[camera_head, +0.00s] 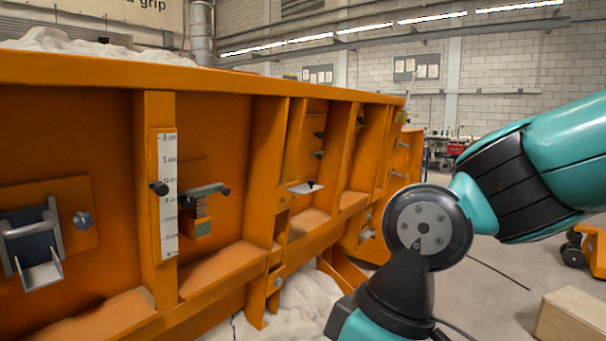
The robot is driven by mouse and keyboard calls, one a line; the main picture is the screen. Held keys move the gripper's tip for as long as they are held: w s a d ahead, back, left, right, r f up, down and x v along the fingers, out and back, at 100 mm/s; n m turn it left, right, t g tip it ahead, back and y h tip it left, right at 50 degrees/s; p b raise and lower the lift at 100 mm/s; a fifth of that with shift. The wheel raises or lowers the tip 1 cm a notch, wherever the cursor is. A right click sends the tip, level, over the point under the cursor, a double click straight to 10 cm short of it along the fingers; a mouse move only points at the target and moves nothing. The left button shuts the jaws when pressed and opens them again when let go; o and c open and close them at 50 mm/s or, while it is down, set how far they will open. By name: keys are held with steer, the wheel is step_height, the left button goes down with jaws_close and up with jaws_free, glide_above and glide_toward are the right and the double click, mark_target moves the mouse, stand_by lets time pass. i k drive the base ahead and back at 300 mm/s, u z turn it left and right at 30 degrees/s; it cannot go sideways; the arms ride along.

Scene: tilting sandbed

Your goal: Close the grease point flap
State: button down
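The orange sandbed wall (222,130) runs from the left edge away toward the right. A small pale plate (305,189) juts out about level from a bay in the middle of the wall, with a dark knob on it; it looks like a flap standing open, but no label confirms it is the grease point flap. Nearer, a grey-green lever or plate (204,192) with a dark knob sits above a spring-like part and a small block. My teal and black arm fills the right side. My gripper is out of the picture.
A grey bracket with a handle (33,243) sticks out at the left. A white depth scale (168,195) is on a rib. Sand (307,302) lies below the wall. A wooden box (572,318) stands at the lower right. Floor shows beyond my arm.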

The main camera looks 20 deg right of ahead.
mark_target(304, 188)
steer(key=z, duration=0.05)
steer(key=i, duration=1)
steer(key=z, duration=0.4)
